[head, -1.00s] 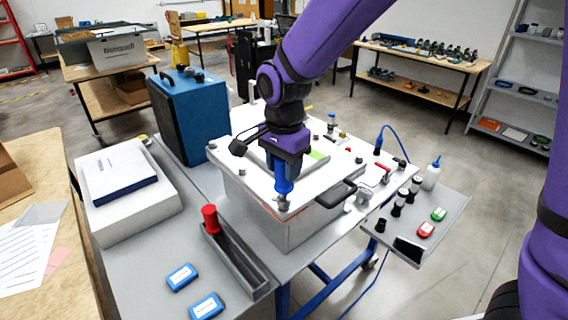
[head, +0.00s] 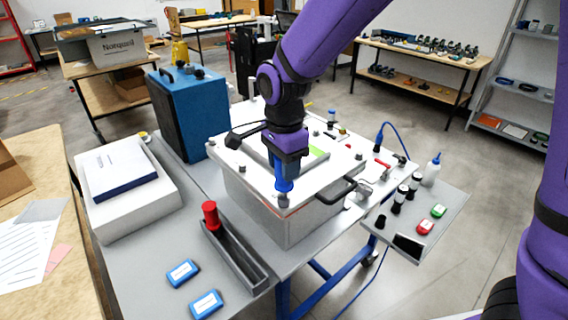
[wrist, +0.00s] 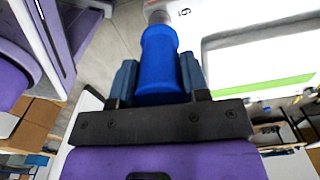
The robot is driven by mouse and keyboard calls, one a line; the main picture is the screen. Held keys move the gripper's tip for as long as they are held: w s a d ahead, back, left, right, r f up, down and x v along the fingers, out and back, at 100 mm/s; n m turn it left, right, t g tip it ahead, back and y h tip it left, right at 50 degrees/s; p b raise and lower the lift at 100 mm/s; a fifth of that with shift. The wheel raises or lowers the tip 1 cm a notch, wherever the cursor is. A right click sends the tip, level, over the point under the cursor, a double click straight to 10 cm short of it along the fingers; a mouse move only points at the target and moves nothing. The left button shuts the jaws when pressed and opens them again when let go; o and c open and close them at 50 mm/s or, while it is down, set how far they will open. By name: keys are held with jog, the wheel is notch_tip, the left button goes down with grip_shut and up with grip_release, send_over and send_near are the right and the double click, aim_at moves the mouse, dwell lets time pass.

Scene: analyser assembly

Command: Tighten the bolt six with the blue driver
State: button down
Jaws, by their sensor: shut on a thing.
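My gripper (head: 285,166) is shut on the blue driver (head: 284,184) and holds it upright, pointing down. The driver's lower end is at the near corner of the white lid of the analyser box (head: 262,192), where a bolt sits; the bolt itself is hidden under the driver. In the wrist view the blue driver (wrist: 160,62) sits between the two fingers, its grey tip (wrist: 160,17) beside a printed "6" on the white lid (wrist: 225,15). Other bolts (head: 242,169) show along the lid's edges.
A grey tray with a red-handled driver (head: 211,214) stands at the left. A black handle (head: 337,191) juts from the box's right side. A side shelf (head: 440,222) holds bottles and small cases. A blue case (head: 188,108) stands behind.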

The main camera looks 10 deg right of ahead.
jog(key=m, duration=0.3)
jog(key=shift+m, duration=0.3)
jog(key=m, duration=1.1)
jog(key=c, duration=0.7)
grip_release()
jog(key=shift+m, duration=0.3)
jog(key=shift+c, duration=0.2)
jog(key=shift+c, duration=0.2)
grip_shut()
jog(key=shift+r, duration=2.95)
